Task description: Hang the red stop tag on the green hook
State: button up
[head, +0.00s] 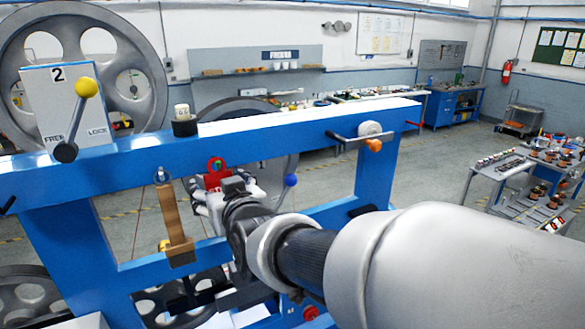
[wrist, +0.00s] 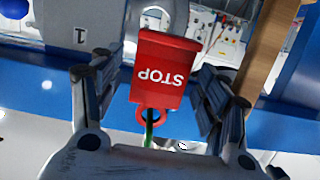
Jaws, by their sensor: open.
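The red stop tag (wrist: 163,68) is between the spread fingers of my gripper (wrist: 153,82) in the wrist view, its lettering upside down there. Gaps show between the tag and both fingers. The tag's red ring (wrist: 153,114) is at the green hook (wrist: 149,130), which appears to pass through it; the exact contact is hard to see. In the head view the tag (head: 212,181) is below the blue beam, its ring end up, with the green hook (head: 217,165) showing in the ring. My gripper (head: 234,186) is just in front of the tag and partly hides it.
A brown strap-like bar (head: 173,215) hangs from the blue frame (head: 260,127) left of my gripper. A blue ball knob (head: 291,180) is to the right. My arm fills the lower right.

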jog(key=v, duration=1.1)
jog(key=s+d+f+m+g+h+b, duration=0.1)
jog(key=s+d+f+g+h+b, duration=0.15)
jog(key=d+f+b, duration=0.65)
jog(key=s+d+f+m+g+h+b, duration=0.1)
jog(key=s+d+f+h+b, duration=0.3)
jog(key=f, duration=0.9)
jog(key=s+d+f+m+g+b, duration=0.1)
jog(key=s+d+f+b, duration=0.3)
jog(key=f, duration=0.2)
jog(key=s+d+f+m+g+h+b, duration=0.1)
jog(key=s+d+f+g+b, duration=0.1)
jog(key=s+d+f+b, duration=0.2)
jog(key=s+d+f+m+g+b, duration=0.2)
jog(key=s+d+f+b, duration=0.2)
jog(key=f, duration=0.6)
jog(key=shift+s+d+f+h+b, duration=0.25)
jog(key=shift+s+d+h+b, duration=0.15)
jog(key=shift+d+b, duration=0.4)
